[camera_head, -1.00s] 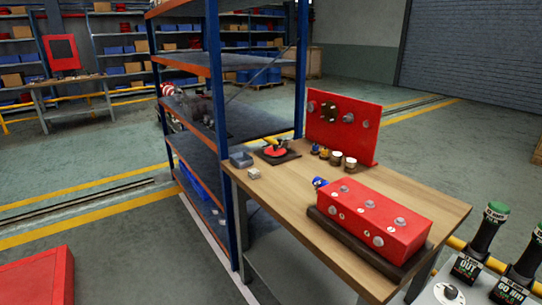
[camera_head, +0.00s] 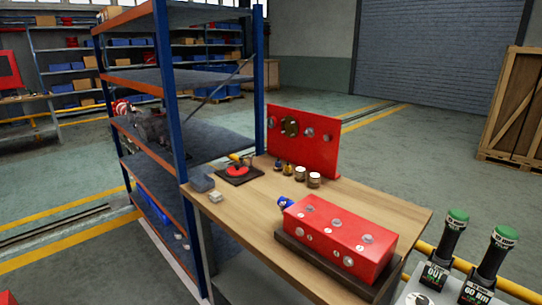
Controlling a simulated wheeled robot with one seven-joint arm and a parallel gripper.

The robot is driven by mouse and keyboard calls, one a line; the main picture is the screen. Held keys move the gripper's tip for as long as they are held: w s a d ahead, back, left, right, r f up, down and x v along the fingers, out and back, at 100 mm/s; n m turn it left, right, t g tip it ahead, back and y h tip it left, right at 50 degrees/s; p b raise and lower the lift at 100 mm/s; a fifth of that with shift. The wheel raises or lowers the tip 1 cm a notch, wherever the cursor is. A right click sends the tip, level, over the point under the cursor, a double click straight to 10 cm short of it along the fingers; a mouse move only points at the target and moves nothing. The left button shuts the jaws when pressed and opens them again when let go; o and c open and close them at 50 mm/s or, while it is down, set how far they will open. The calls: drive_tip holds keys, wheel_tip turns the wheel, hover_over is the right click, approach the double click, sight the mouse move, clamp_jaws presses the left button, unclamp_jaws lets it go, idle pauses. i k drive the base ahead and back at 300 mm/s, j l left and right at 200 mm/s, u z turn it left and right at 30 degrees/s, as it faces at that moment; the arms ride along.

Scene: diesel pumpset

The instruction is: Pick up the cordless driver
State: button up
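I cannot tell for sure which thing is the cordless driver. Two upright black handles with green tops, a left one (camera_head: 452,240) and a right one (camera_head: 489,262), stand at the lower right beside the bench. Dark labels at their feet read "OUT" and "60 Nm". A small yellow and black item (camera_head: 239,159) lies by a red disc on a dark mat at the back left of the wooden workbench (camera_head: 245,222). A small blue item (camera_head: 285,202) sits at the left end of the red block. My gripper is not in view.
A red block with silver bolts (camera_head: 340,237) lies on the bench front. A red upright panel (camera_head: 303,142) and several small jars (camera_head: 299,173) stand behind. A blue and orange shelf rack (camera_head: 172,120) adjoins the bench's left. A wooden crate (camera_head: 514,110) stands at the far right.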

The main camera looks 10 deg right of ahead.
sight(456, 221)
drive_tip(key=z, duration=2.1)
drive_tip(key=j+u, duration=0.1)
drive_tip(key=u, duration=0.8)
drive_tip(key=j+u, duration=0.15)
drive_tip(key=u, duration=0.3)
drive_tip(key=i+j+z, duration=0.25)
drive_tip(key=i+j, duration=0.15)
drive_tip(key=j, duration=0.25)
